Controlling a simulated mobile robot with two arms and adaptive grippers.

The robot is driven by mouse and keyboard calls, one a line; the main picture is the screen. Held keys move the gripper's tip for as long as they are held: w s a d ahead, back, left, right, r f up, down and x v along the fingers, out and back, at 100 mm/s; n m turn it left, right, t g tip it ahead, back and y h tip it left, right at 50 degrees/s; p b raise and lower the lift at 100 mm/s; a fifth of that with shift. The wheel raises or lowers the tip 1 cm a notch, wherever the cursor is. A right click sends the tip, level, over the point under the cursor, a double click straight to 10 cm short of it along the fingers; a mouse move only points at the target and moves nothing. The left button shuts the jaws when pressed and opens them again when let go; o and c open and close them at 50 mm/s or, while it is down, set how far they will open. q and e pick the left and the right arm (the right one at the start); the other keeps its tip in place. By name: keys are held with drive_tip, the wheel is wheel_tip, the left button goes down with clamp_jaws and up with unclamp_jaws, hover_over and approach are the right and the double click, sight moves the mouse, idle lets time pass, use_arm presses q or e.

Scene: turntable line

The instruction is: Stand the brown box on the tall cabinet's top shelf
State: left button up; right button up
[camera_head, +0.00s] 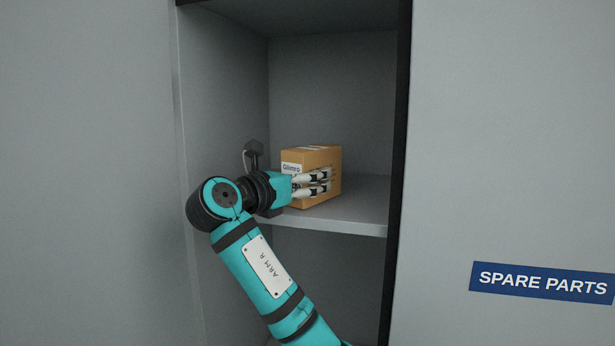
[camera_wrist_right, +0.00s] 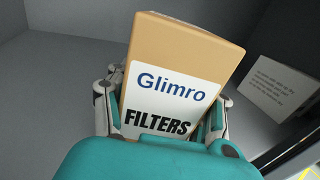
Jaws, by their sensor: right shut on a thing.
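The brown box (camera_head: 324,160) has a white label reading "Glimro". It is upright inside the cabinet, at the shelf (camera_head: 350,207); I cannot tell whether its base touches the shelf. In the right wrist view the box (camera_wrist_right: 190,48) fills the middle, and its label reads "Glimro FILTERS". My right gripper (camera_head: 313,184) is shut on the box, with its fingers along the box's sides. It also shows in the right wrist view (camera_wrist_right: 165,115). My left gripper is not in view.
The cabinet's left inner wall (camera_head: 222,90) is close to my right wrist. A dark frame edge (camera_head: 402,130) bounds the opening on the right. Shelf space right of the box is free. A "SPARE PARTS" sign (camera_head: 542,283) is on the grey panel. A printed notice (camera_wrist_right: 281,88) shows in the wrist view.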

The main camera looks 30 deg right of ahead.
sight(294, 206)
drive_tip(key=o, duration=1.5)
drive_tip(key=shift+f, duration=0.15)
drive_tip(key=shift+c, duration=0.2)
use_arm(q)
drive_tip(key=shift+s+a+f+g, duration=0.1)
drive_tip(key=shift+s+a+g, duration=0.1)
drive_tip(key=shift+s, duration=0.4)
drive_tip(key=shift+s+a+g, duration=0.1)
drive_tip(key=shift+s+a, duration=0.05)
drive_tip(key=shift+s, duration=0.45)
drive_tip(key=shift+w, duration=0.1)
use_arm(e)
drive_tip(key=b+v, duration=0.3)
drive_tip(key=v, duration=0.1)
drive_tip(key=shift+f, duration=0.2)
use_arm(q)
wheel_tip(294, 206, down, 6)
drive_tip(key=b, duration=0.3)
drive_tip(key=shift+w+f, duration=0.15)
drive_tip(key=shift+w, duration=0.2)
use_arm(e)
drive_tip(key=v, duration=0.8)
drive_tip(key=shift+r, duration=0.4)
